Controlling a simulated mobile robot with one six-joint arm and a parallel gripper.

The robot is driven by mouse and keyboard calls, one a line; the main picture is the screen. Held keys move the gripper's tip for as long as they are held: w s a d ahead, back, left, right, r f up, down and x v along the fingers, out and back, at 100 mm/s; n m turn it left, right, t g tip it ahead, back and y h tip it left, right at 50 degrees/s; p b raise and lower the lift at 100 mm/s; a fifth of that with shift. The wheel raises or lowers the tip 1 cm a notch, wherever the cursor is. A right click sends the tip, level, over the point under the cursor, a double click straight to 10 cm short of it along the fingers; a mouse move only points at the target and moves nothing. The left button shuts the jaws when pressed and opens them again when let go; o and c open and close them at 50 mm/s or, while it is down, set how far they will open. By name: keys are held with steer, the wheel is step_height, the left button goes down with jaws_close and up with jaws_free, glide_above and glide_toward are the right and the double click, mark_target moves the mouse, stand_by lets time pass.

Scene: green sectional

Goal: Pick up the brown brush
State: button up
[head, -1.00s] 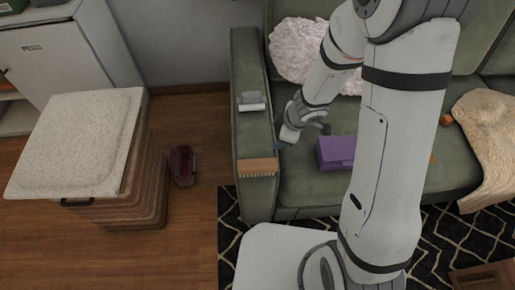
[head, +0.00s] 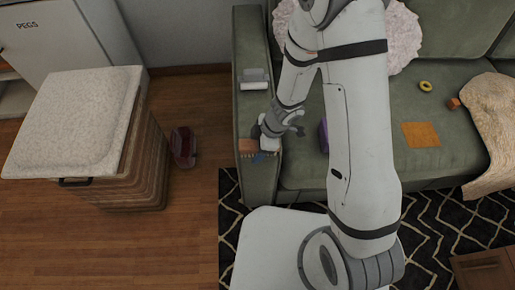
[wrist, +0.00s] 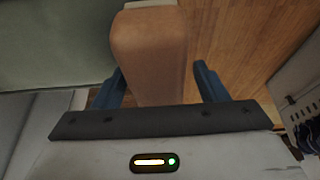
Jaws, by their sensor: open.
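The brown brush (head: 246,146) lies on the front of the sofa's left armrest, partly hidden by my gripper. In the wrist view the brush (wrist: 150,55) is a plain brown block running upward in the picture, between the two blue fingers. My gripper (head: 260,157) is over the armrest at the brush. In the wrist view my gripper (wrist: 162,80) is open, with one finger on each side of the brush. The left finger looks very close to it and a gap shows at the right finger. I cannot tell whether either touches.
A grey and white item (head: 254,78) lies farther back on the same armrest (head: 253,110). A purple box (head: 324,136) on the green seat is partly hidden by my arm. An orange cloth (head: 421,134) lies right. A dark red object (head: 184,147) stands on the floor beside a cushioned hamper (head: 75,115).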

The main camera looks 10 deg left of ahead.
steer(key=shift+f, duration=0.2)
stand_by(0.5)
steer(key=c, duration=1.1)
steer(key=shift+r, duration=0.15)
